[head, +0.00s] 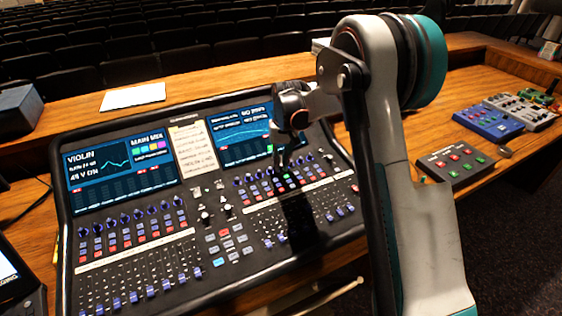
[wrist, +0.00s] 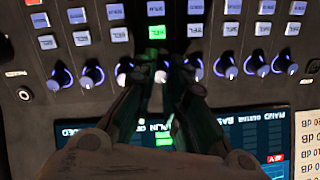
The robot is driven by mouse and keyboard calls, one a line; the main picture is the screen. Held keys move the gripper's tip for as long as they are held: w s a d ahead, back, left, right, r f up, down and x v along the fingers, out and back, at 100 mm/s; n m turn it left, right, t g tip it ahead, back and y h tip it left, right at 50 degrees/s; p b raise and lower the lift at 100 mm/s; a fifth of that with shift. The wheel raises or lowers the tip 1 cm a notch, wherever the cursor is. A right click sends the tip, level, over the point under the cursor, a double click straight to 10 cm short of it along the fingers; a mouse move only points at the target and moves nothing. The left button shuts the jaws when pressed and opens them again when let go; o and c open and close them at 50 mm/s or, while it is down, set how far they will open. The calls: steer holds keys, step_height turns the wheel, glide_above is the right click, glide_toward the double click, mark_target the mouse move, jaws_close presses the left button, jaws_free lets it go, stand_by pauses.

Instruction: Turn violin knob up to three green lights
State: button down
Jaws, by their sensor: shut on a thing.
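The mixing desk (head: 150,250) has a row of small blue-ringed knobs under each of its two screens. My gripper (head: 284,160) is over the right-hand row, below the right screen (head: 240,133). In the wrist view my gripper (wrist: 165,76) is shut on a knob (wrist: 162,75) in the row, its fingers on either side and hiding much of it. A lit green button (wrist: 156,32) is in line with this knob. An upside-down screen label (wrist: 158,126) beyond it seems to end in "OLIN". A green patch shows at the screen beside the fingers; separate lights cannot be counted.
Neighbouring knobs (wrist: 93,75) and (wrist: 225,67) stand close on both sides. The left screen (head: 120,162) reads "VIOLIN". Faders fill the desk's lower part. A paper sheet (head: 133,96) and small pedal boxes (head: 487,122) lie on the wooden counter.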

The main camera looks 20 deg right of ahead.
steer(key=shift+m, duration=1.5)
steer(key=c, duration=1.9)
jaws_free()
